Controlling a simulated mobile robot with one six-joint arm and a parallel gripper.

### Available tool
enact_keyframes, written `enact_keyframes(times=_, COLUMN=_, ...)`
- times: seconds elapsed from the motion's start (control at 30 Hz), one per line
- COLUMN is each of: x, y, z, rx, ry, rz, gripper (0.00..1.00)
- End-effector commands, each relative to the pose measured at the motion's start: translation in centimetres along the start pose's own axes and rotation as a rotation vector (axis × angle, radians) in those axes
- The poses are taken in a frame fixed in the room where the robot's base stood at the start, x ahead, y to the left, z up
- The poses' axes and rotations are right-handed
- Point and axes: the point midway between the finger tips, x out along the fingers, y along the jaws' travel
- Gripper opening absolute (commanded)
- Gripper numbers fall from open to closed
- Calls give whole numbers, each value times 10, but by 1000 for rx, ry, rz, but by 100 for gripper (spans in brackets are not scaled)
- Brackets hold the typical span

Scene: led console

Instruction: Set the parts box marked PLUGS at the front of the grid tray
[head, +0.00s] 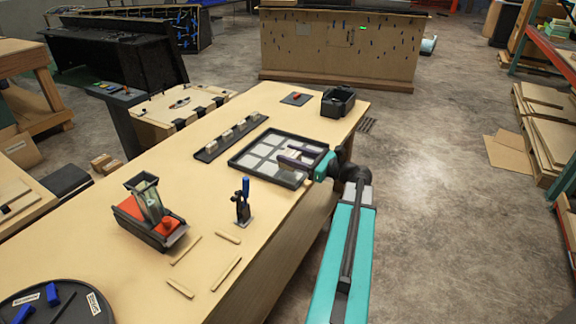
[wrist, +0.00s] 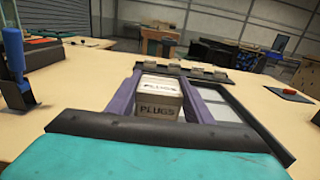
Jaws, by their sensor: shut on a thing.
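The parts box (wrist: 158,108) is pale, and its lettering reads PLUGS in the wrist view. My gripper (head: 288,154) has purple fingers, one on each side of the box, and is shut on it. In the wrist view the box sits between the fingers of my gripper (wrist: 165,82). The grid tray (head: 238,160) has a dark rim and pale square cells. My gripper and the box are over its right part in the head view. The tray's rim (wrist: 262,132) also shows in the wrist view. Whether the box touches the tray floor is hard to tell.
A dark rail with several small blocks (head: 226,138) lies left of the tray. A black bin (head: 338,101) and a red part on a dark pad (head: 296,98) are behind it. A blue-handled clamp (head: 243,201) stands in front.

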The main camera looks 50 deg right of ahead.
Motion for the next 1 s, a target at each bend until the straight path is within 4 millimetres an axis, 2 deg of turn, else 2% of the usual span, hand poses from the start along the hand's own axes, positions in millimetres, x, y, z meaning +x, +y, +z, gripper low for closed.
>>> enact_keyframes(times=0.17, x=3, y=14, z=0, rx=0, ry=-1, rz=1, gripper=23)
enact_keyframes(times=0.5, x=3, y=11, z=-32, rx=2, ry=-1, rz=1, gripper=23)
enact_keyframes(times=1.0, x=3, y=11, z=-38, rx=0, ry=-1, rz=1, gripper=23)
